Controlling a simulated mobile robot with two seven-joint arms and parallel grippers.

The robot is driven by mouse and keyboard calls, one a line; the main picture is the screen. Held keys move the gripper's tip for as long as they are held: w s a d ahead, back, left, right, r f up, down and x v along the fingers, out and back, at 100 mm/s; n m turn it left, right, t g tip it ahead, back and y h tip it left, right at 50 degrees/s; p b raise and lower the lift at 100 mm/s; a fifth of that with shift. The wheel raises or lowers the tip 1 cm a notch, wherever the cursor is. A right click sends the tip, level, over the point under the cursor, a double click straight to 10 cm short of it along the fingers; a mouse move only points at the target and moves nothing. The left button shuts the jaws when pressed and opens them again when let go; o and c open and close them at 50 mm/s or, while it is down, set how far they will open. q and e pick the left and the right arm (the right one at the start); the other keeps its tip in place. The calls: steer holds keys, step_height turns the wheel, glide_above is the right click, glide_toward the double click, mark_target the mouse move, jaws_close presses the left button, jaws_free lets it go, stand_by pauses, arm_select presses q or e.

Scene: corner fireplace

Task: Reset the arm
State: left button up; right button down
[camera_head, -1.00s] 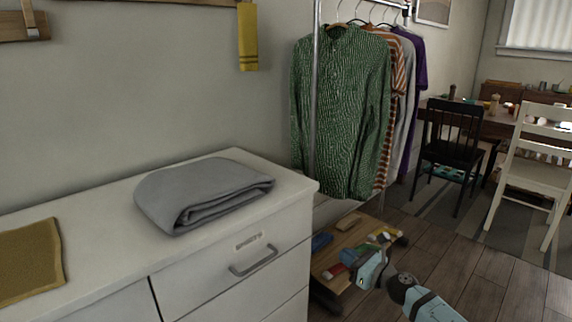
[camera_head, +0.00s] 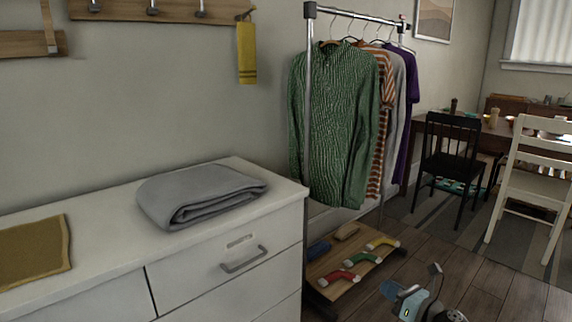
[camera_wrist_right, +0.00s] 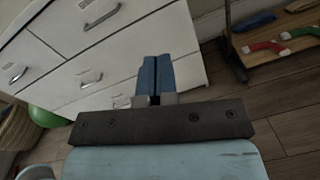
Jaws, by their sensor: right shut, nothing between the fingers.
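My right arm shows at the bottom right of the head view, and its gripper (camera_head: 391,289) is there in front of the wooden floor, apart from the furniture. In the right wrist view the gripper's two blue fingers (camera_wrist_right: 155,78) are together with nothing between them. They point toward the white dresser (camera_wrist_right: 95,50), with no contact that I can make out. My left gripper is not in view.
The white dresser (camera_head: 225,262) bears a folded grey cloth (camera_head: 200,195) and a mustard cloth (camera_head: 35,252). A clothes rack (camera_head: 307,110) with hanging shirts stands beside it, a low wooden shelf (camera_head: 335,262) beneath. A black chair (camera_head: 450,150) and white chair (camera_head: 535,175) stand at right.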

steer(key=s+a+r+m, duration=0.2)
steer(key=s+a+m, duration=0.2)
steer(key=s+m, duration=0.75)
steer(key=s+a+r+m+g, duration=0.1)
steer(key=s+a+r+m, duration=0.15)
steer(key=s+m, duration=0.9)
steer(key=s+a+r+m, duration=0.2)
steer(key=s+a+m, duration=0.3)
steer(key=s+m, duration=0.6)
steer(key=a+r+m+t+h+p, duration=0.1)
steer(key=a+r+m+t+p, duration=0.3)
steer(key=r, duration=0.5)
arm_select(q)
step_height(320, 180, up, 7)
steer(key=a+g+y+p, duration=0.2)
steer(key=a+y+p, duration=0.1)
steer(key=p, duration=1.3)
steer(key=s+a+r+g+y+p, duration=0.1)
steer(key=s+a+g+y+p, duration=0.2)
steer(key=p, duration=1.6)
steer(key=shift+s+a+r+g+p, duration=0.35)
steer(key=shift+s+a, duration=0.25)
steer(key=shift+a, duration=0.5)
arm_select(e)
steer(key=s+d+r+g+h, duration=0.3)
steer(key=d+g+h, duration=0.3)
steer(key=d, duration=0.2)
steer(key=shift+d+r, duration=0.3)
steer(key=shift+r, duration=0.6)
